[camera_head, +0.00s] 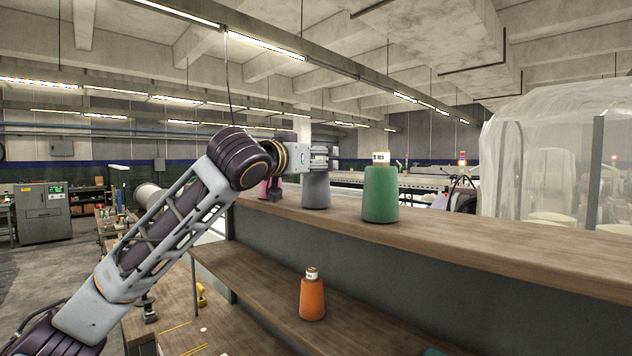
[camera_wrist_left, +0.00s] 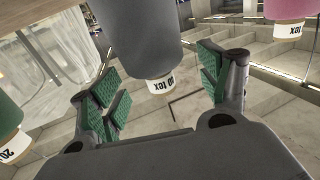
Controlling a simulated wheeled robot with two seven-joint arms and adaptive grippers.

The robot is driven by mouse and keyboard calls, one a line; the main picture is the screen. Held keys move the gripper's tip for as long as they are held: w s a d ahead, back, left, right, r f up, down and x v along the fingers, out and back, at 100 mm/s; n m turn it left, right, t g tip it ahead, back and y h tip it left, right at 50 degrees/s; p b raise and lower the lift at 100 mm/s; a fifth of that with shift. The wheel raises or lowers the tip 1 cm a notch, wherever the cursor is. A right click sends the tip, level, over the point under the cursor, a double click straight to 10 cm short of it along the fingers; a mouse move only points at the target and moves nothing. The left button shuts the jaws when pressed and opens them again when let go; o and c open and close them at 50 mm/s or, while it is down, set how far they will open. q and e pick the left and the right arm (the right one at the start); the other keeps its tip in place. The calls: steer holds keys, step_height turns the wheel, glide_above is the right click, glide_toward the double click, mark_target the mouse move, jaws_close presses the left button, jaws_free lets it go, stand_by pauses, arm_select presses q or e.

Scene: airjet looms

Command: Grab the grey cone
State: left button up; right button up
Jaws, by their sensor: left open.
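The grey cone (camera_head: 316,191) stands upright on the top shelf, left of the green cone (camera_head: 380,196). My left gripper (camera_head: 320,158) is at the height of its upper end, and its fingers hide the cone's tip in the head view. In the left wrist view, which is upside down, the grey cone (camera_wrist_left: 142,35) lies between the two spread green-padded fingers of my left gripper (camera_wrist_left: 158,72). Its labelled tip points toward the palm, with gaps on both sides. My right gripper is not in view.
A pink cone (camera_wrist_left: 287,10) stands to one side of the grey one, and the green cone (camera_wrist_left: 10,120) to the other. An orange cone (camera_head: 312,298) stands on the lower shelf (camera_head: 250,285). The top shelf (camera_head: 480,235) is bare to the right.

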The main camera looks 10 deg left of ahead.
arm_select(q)
steer(key=shift+x, duration=0.8)
steer(key=c, duration=1.6)
steer(key=shift+c, duration=0.2)
steer(key=shift+r, duration=0.2)
steer(key=shift+r+b, duration=0.5)
steer(key=shift+r, duration=4.35)
